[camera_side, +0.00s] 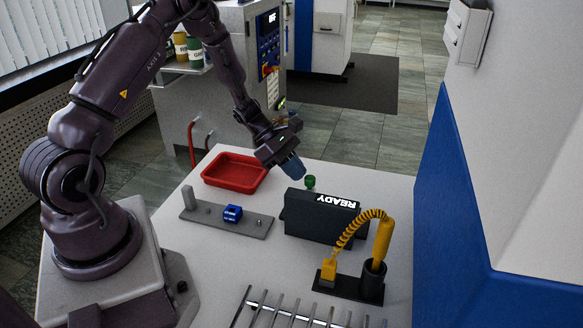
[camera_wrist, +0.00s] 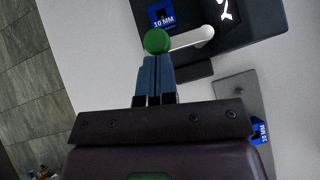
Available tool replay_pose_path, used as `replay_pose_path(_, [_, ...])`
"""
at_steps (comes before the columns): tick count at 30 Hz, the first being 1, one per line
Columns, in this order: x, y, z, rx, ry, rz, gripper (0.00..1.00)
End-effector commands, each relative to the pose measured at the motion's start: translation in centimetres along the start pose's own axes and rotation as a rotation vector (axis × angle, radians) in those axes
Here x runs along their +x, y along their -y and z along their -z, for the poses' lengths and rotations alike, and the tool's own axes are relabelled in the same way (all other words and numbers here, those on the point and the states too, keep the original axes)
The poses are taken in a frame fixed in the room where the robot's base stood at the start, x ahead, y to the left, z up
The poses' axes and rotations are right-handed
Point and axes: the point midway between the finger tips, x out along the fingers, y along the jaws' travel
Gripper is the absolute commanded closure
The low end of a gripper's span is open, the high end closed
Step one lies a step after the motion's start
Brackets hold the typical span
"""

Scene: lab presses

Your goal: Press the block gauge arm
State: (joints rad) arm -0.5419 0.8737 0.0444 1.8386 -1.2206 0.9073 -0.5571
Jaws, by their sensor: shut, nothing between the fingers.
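The block gauge (camera_side: 325,222) is a dark box with a lit READY display (camera_side: 338,200), which reads upside down in the side view. Its arm (camera_wrist: 195,38) is a pale lever ending in a green knob (camera_wrist: 157,41); the knob also shows behind the gauge in the side view (camera_side: 310,182). A blue block marked 10 MM (camera_wrist: 163,15) is beside the arm at the gauge in the wrist view. My gripper (camera_side: 300,174) is shut and empty, its blue fingers close to the knob, slightly above and left of it in the side view. Whether they touch, I cannot tell.
A grey plate (camera_side: 198,213) with another blue block (camera_side: 232,213) lies left of the gauge. A red tray (camera_side: 236,172) sits behind it. A yellow tool (camera_side: 383,240) with a coiled cord stands in a black holder, front right. A metal rack (camera_side: 290,312) is at the front.

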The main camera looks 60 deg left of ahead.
Motion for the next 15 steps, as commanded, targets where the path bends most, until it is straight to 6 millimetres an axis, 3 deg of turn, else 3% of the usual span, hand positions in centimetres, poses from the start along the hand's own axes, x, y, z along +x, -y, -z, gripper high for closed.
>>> replay_pose_path(15, [0.19,-0.28,-0.21,0.040,0.000,0.041,1.00])
